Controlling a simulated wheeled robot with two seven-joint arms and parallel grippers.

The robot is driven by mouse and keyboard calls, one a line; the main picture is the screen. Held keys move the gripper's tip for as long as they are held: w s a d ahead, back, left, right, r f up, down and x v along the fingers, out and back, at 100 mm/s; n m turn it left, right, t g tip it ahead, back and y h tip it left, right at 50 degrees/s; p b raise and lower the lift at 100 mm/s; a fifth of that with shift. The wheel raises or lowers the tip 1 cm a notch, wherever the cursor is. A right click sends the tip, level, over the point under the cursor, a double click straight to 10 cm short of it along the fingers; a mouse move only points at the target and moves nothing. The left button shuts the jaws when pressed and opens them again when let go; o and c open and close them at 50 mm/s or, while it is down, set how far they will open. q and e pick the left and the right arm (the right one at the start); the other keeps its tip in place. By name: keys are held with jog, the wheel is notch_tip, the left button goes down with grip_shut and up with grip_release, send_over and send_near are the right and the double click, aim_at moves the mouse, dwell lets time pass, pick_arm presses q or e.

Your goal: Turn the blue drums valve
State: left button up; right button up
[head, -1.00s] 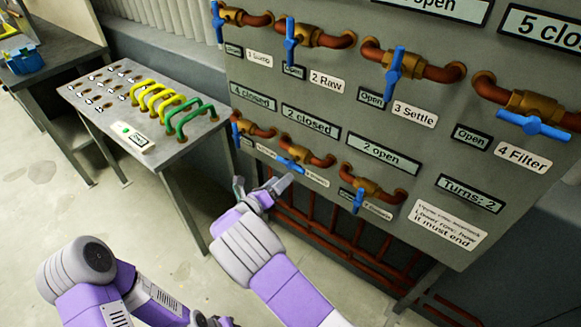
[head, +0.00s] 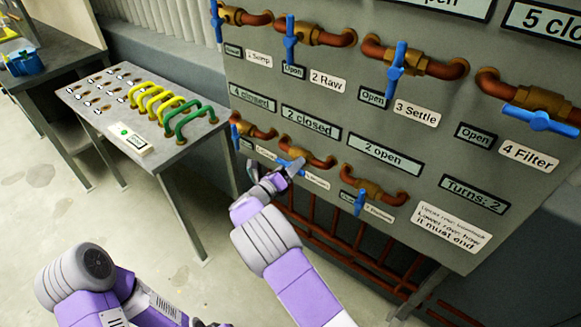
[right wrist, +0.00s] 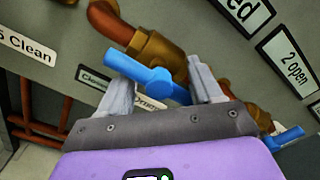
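The blue valve handle (right wrist: 157,80) sits on a brass body in the middle of the panel's lower row. In the head view this handle (head: 288,160) is partly covered by my right gripper (head: 283,172). In the right wrist view my right gripper (right wrist: 162,88) is open, one finger on each side of the handle's hub. The handle slants between the fingers, and one end reaches past the left finger. I cannot tell whether either finger touches it. A label beside it (right wrist: 150,103) is partly hidden and seems to end in "rums". My left gripper is not in view.
More blue-handled valves surround it: a lower-left one (head: 235,130), a lower-right one (head: 360,202) and an upper row (head: 397,65). Red pipes (head: 330,232) run below the panel. A side table (head: 175,152) with yellow and green handles stands left.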

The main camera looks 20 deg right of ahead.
grip_shut()
jog(key=shift+m, duration=0.3)
jog(key=m, duration=0.2)
jog(key=shift+m, duration=0.3)
jog(key=m, duration=0.2)
jog(key=shift+m, duration=0.3)
jog(key=m+b, duration=0.1)
jog(key=m, duration=0.2)
jog(key=shift+f+m, duration=0.1)
jog(key=shift+m, duration=0.2)
jog(key=shift+m+b, duration=0.5)
jog(key=shift+m, duration=0.9)
